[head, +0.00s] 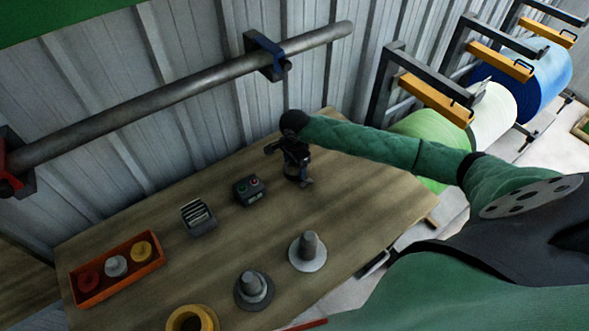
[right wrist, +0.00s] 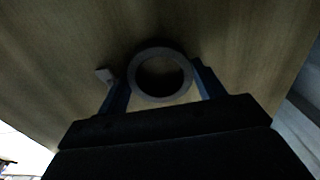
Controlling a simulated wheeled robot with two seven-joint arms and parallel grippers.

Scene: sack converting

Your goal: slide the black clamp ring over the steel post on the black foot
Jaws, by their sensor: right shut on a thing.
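My right gripper (head: 297,178) is low over the far right part of the wooden table, pointing down. In the right wrist view, its two blue fingers (right wrist: 162,88) are shut on the clamp ring (right wrist: 160,97), which looks dark grey, with one finger at each side. The ring's hole looks dark and I see no post in it. In the head view, the ring cannot be made out clearly at the gripper. The steel post on the black foot (head: 253,287) stands upright near the table's front, left of and nearer than the gripper. My left gripper is not in view.
A grey post on a pale foot (head: 308,250) stands between the gripper and the table's front edge. A button box (head: 248,190), a black holder (head: 198,218), an orange tray (head: 117,268) and a yellow ring (head: 193,319) are further left. The table's right end is clear.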

